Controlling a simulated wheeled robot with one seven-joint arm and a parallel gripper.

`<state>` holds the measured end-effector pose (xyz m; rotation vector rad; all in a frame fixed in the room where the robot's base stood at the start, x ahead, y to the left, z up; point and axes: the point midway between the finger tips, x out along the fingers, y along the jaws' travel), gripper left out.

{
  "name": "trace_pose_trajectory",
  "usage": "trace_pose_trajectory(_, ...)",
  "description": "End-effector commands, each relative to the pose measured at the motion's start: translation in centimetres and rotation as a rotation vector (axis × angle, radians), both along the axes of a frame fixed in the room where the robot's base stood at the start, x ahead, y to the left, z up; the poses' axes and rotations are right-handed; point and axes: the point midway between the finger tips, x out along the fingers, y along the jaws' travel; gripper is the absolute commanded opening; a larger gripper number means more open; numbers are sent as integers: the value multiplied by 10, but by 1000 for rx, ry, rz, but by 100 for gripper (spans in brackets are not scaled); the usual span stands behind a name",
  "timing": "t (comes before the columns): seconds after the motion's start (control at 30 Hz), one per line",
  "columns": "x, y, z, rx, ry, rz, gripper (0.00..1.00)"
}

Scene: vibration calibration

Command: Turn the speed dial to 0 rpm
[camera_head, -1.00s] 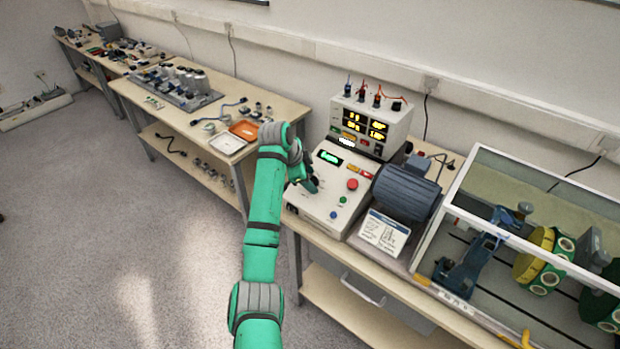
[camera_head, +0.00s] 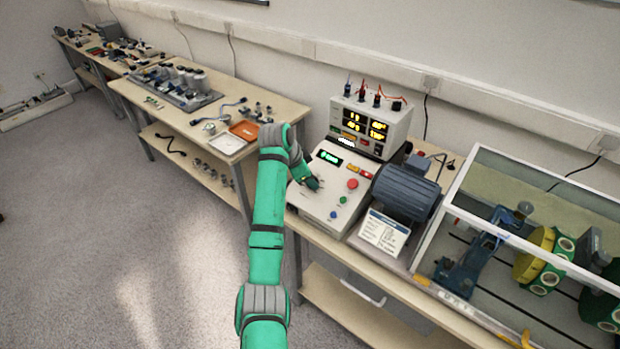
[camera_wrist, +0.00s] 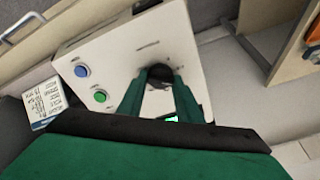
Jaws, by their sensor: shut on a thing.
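The speed dial (camera_wrist: 160,73) is a dark round knob on the sloped face of a white control box (camera_head: 322,206). In the wrist view it sits between the tips of my gripper (camera_wrist: 160,82), whose green fingers close in on it from both sides. In the head view my gripper (camera_head: 312,183) is at the left part of the box's face and hides the dial. A green-lit display (camera_head: 330,158) is above it on the box; its digits are too small to read surely.
A red button (camera_head: 352,184), a green button (camera_wrist: 100,95) and a blue button (camera_wrist: 82,71) are near the dial. A grey motor (camera_head: 405,190) and an information card (camera_head: 384,231) stand to the right. A meter unit (camera_head: 370,125) is behind.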

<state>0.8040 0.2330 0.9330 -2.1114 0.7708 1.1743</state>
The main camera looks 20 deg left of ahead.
Motion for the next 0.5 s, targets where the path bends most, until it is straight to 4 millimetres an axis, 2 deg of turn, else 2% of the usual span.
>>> trace_pose_trajectory(0.5,0,0,0,-198,73,443,9)
